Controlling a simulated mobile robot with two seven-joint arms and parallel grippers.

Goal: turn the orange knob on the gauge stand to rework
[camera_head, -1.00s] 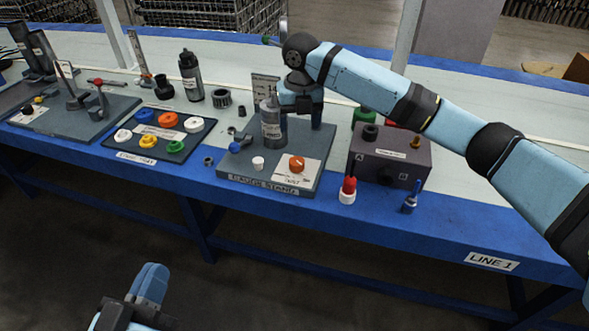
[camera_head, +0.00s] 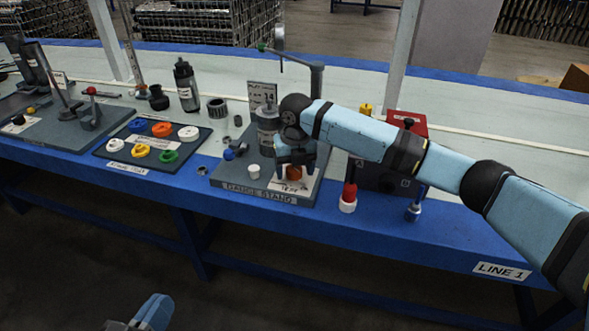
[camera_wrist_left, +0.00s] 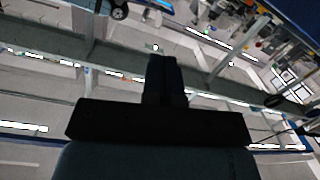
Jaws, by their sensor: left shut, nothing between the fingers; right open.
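The orange knob (camera_head: 294,173) sits on a white label plate (camera_head: 284,187) at the front right of the grey gauge stand (camera_head: 232,180). My right gripper (camera_head: 294,170) points down over the knob, fingers open on either side of it. The fingers and palm partly hide the knob; I cannot tell whether they touch it. The label's wording and the knob's pointer are too small or covered to read. My left gripper (camera_head: 155,308) is shut and empty, low in front of the table; its fingers also show in the left wrist view (camera_wrist_left: 166,75).
A grey cylinder (camera_head: 267,125) and a gauge post (camera_head: 318,85) stand behind my right gripper. A dark box (camera_head: 375,178) and a red-topped plunger (camera_head: 348,195) stand close to its right. A tray of coloured knobs (camera_head: 108,150) lies to the left.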

